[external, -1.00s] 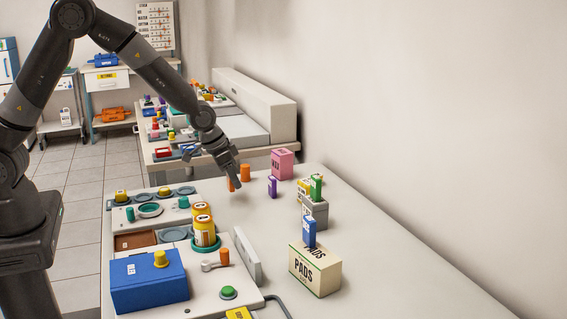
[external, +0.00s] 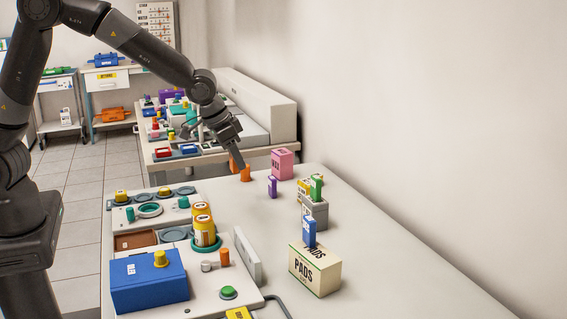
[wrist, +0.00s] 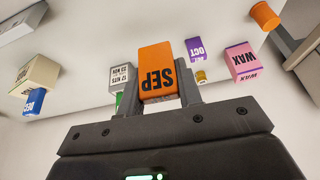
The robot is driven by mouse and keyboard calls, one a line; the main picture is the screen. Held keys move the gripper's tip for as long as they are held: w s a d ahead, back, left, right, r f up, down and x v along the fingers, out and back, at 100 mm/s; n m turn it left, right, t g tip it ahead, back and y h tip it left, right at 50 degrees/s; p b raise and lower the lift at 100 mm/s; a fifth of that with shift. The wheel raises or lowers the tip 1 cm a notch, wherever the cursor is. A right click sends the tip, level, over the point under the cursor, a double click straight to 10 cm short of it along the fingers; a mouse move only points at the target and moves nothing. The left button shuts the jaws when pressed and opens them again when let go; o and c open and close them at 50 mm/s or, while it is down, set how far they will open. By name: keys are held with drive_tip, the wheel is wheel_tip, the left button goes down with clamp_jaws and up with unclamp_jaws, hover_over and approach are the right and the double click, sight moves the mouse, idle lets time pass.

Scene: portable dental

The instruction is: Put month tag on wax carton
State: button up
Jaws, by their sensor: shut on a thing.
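My gripper (external: 236,154) is shut on an orange month tag marked SEP (wrist: 156,70), which is upside down in the wrist view between my two fingers (wrist: 160,94). In the external view the orange tag (external: 233,163) is partly hidden by the gripper and is held above the table. The pink wax carton (external: 283,164) stands on the table to the right of my gripper. It also shows at the right of the wrist view (wrist: 242,61), apart from the tag.
A purple OCT tag (wrist: 196,50) stands near the wax carton. An orange cylinder (external: 246,174) stands close to my gripper. A grey block (external: 315,211) and a pads carton (external: 315,270) stand along the right. The table's middle is clear.

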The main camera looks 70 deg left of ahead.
drive_tip(key=w+a+r, duration=0.4)
drive_tip(key=w, duration=0.4)
drive_tip(key=w+a+r, duration=0.3)
drive_tip(key=w+a, duration=0.2)
drive_tip(key=w, duration=0.3)
hover_over(284, 151)
wheel_tip(284, 151, down, 7)
drive_tip(key=shift+r, duration=0.15)
drive_tip(key=shift+f, duration=2)
drive_tip(key=shift+f, duration=0.15)
drive_tip(key=o, duration=1)
drive_tip(key=shift+c, duration=0.2)
